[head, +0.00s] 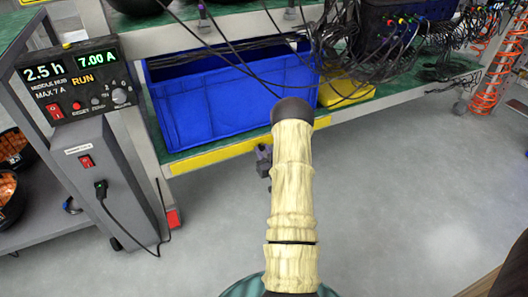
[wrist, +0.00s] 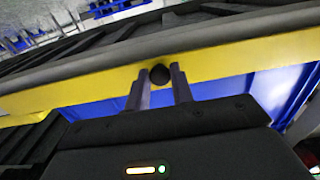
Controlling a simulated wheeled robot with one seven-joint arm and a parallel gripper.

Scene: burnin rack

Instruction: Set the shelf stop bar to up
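The shelf stop bar is a yellow bar (head: 218,154) along the front edge of the lower shelf, low in front of the blue bin (head: 235,100). In the wrist view the yellow bar (wrist: 225,62) crosses the picture, with a round black knob (wrist: 158,75) on it. My gripper (wrist: 159,78) has its two fingertips on either side of the knob, close against it, and seems shut on it. In the head view my gripper (head: 264,160) is small and dark at the bar, partly hidden by my pale arm.
A power unit with a lit display (head: 75,75) stands left of the shelf, with a grey box (head: 100,170) and cable below. Black cables hang over the bin. A yellow container (head: 345,90) sits right of the bin. The floor (head: 400,190) in front is clear.

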